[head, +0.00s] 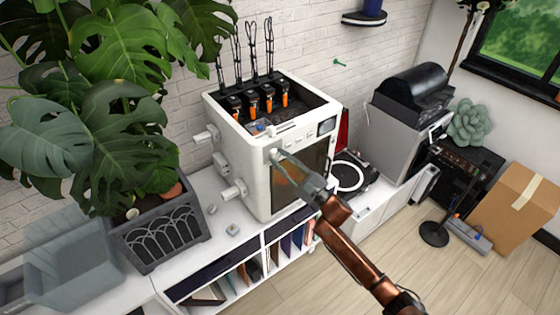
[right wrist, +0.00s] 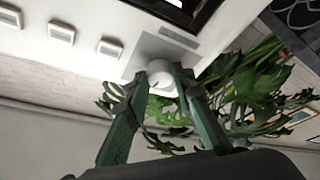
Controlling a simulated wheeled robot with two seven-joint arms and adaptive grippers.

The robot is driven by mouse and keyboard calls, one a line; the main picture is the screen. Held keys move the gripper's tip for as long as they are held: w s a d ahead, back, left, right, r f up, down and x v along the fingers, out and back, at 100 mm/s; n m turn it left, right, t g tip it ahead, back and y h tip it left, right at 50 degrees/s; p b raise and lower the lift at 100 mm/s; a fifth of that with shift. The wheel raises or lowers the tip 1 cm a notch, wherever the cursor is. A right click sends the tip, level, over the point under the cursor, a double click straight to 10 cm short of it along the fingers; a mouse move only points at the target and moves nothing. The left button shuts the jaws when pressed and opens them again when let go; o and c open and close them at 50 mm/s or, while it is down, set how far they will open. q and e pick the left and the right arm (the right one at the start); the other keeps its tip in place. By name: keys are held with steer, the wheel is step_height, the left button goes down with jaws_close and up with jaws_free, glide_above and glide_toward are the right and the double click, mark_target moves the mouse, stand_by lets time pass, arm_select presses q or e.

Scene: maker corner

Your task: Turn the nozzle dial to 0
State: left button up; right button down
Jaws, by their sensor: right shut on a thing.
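The nozzle dial is a round white knob (right wrist: 160,76) on a grey plate on the front of a white printer-like machine (head: 254,180). My right gripper (head: 282,161) reaches the upper left of the machine's front from the lower right in the head view. In the right wrist view its two green-looking fingers are shut on the dial, one on each side. A small dark mark shows on the dial's face; no numbers are readable. In the head view the gripper mostly covers the dial. My left gripper is not in view.
Several orange-tipped tools stand in the machine's open top. A monstera in a dark planter (head: 158,238) stands to the left. A turntable (head: 349,177) and a grey machine stand to the right. A cardboard box (head: 515,207) is on the floor. Small grey pieces lie on the white cabinet.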

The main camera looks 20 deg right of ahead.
steer(key=shift+d+n+g+y, duration=0.1)
steer(key=shift+n+g+y, duration=0.4)
steer(key=shift+n, duration=1.6)
steer(key=c, duration=1.6)
jaws_free()
steer(key=shift+r, duration=0.1)
steer(key=v, duration=1.2)
steer(key=shift+d+r, duration=0.1)
steer(key=shift+r, duration=0.15)
